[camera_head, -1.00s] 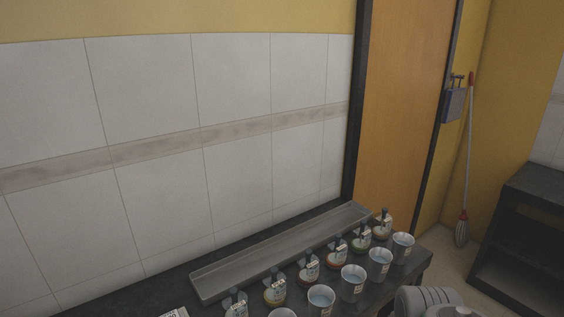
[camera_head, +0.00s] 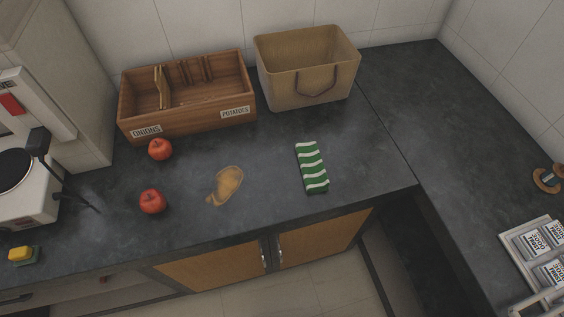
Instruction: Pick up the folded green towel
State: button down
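The folded green towel (camera_head: 311,168) has white wavy stripes. My gripper is not in view.
A wooden crate (camera_head: 187,122) labelled onions and potatoes and a tan basket (camera_head: 314,86) stand behind. A yellow sponge (camera_head: 21,254) is far left; a tray (camera_head: 520,262) of packets is at right.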

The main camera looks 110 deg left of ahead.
aim_at(315, 179)
jog(key=u, duration=1.45)
jog(key=i, duration=0.3)
jog(key=u, duration=2.1)
